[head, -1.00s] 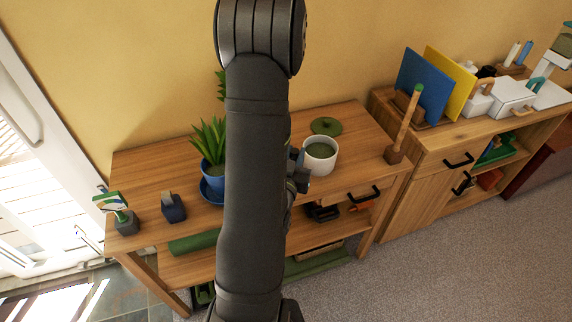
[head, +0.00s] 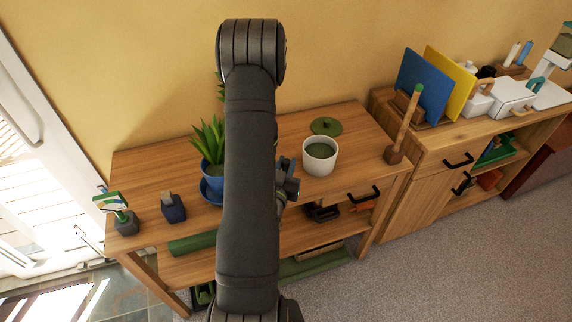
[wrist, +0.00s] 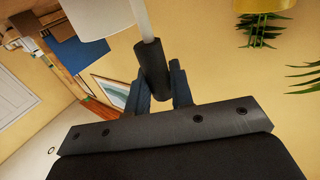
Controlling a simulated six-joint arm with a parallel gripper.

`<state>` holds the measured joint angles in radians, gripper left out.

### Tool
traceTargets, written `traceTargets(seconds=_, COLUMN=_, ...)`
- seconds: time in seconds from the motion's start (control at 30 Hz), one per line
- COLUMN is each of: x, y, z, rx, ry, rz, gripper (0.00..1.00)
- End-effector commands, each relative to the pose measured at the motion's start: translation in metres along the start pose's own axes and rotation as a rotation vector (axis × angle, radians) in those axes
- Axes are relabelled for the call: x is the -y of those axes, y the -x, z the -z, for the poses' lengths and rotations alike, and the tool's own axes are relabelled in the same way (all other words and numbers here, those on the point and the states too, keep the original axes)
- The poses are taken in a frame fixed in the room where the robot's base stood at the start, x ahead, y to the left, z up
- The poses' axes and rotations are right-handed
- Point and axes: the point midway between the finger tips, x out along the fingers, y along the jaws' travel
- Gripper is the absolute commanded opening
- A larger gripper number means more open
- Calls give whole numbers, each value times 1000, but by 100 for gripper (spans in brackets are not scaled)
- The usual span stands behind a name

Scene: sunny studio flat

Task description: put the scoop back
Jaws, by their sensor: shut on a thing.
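My gripper (wrist: 160,92) is shut on the dark handle of the scoop (wrist: 152,70) in the wrist view. A pale shaft runs from the handle out of the top of the picture, so the scoop's far end is hidden. In the head view my gripper (head: 288,187) shows only partly beside my arm, left of and slightly below the white pot (head: 320,168). The scoop cannot be made out there. The pot is open, with dark green contents, and a green lid (head: 326,126) lies behind it.
The wooden bench (head: 150,172) carries a potted plant (head: 211,145), a navy block (head: 173,208), a dark holder with a green-and-white tool (head: 122,215), and a wooden block with an upright stick (head: 407,125). My arm hides the bench's middle. A cabinet with boards (head: 424,85) stands right.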

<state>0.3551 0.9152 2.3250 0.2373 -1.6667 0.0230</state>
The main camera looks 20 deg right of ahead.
Motion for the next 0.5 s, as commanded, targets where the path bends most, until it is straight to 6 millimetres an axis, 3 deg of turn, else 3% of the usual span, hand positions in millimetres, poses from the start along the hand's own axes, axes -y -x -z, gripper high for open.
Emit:
traceTargets(seconds=0.27, x=0, y=0, z=-3, rx=0, ry=0, rz=0, gripper=0)
traceTargets(seconds=0.3, x=0, y=0, z=-3, rx=0, ry=0, rz=0, gripper=27)
traceTargets(seconds=0.4, x=0, y=0, z=-3, rx=0, ry=0, rz=0, gripper=43)
traceTargets(seconds=0.5, x=0, y=0, z=-3, rx=0, ry=0, rz=0, gripper=43)
